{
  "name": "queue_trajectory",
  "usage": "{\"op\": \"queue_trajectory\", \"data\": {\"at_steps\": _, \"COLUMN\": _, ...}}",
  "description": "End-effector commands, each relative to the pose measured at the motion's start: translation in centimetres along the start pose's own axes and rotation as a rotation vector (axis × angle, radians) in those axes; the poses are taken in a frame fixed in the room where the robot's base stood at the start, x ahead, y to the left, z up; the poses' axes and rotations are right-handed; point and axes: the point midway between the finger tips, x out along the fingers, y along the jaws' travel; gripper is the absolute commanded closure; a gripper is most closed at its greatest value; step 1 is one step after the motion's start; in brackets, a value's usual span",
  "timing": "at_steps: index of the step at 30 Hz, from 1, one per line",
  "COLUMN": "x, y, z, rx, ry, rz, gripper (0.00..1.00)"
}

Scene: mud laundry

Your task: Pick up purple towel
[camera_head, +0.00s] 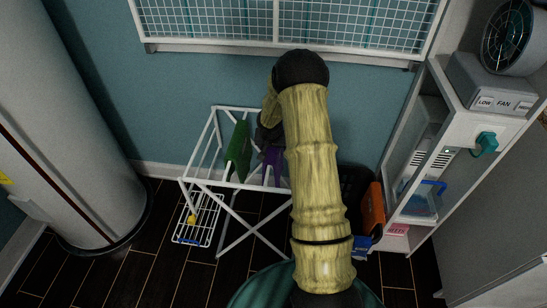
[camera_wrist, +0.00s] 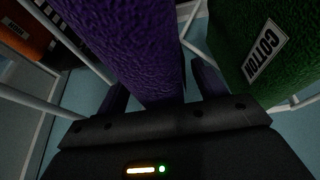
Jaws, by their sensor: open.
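The purple towel (camera_head: 272,158) hangs on the white drying rack (camera_head: 232,187), partly hidden behind my arm in the head view. In the wrist view the purple towel (camera_wrist: 135,45) fills the upper middle, its lower part between the two fingers. My gripper (camera_wrist: 161,82) is open, with one finger on each side of the towel; I cannot tell whether either touches it. In the head view my gripper (camera_head: 268,130) is a dark shape just above the towel, mostly hidden by my arm.
A green towel (camera_head: 238,148) hangs left of the purple one; its "COTTON" label shows in the wrist view (camera_wrist: 266,55). White rack bars surround both. A wire basket (camera_head: 197,222), an orange item (camera_head: 374,210) and a white shelf unit (camera_head: 425,150) stand nearby.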

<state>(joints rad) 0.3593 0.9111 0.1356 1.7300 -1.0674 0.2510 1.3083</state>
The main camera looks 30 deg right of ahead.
Motion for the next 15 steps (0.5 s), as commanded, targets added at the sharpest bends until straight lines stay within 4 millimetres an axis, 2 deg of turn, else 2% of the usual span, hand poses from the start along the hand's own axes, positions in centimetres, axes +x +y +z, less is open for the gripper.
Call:
{"op": "queue_trajectory", "data": {"at_steps": 2, "x": -0.02, "y": 0.00, "z": -0.01, "rx": 0.000, "ry": 0.000, "rz": 0.000, "gripper": 0.30}}
{"op": "queue_trajectory", "data": {"at_steps": 3, "x": -0.02, "y": 0.00, "z": -0.01, "rx": 0.000, "ry": 0.000, "rz": 0.000, "gripper": 0.34}}
{"op": "queue_trajectory", "data": {"at_steps": 12, "x": -0.02, "y": -0.01, "z": -0.01, "rx": 0.000, "ry": 0.000, "rz": 0.000, "gripper": 0.93}}
{"op": "queue_trajectory", "data": {"at_steps": 13, "x": -0.02, "y": -0.01, "z": -0.01, "rx": 0.000, "ry": 0.000, "rz": 0.000, "gripper": 0.98}}
{"op": "queue_trajectory", "data": {"at_steps": 15, "x": -0.05, "y": -0.02, "z": -0.05, "rx": 0.001, "ry": 0.001, "rz": 0.000, "gripper": 0.98}}
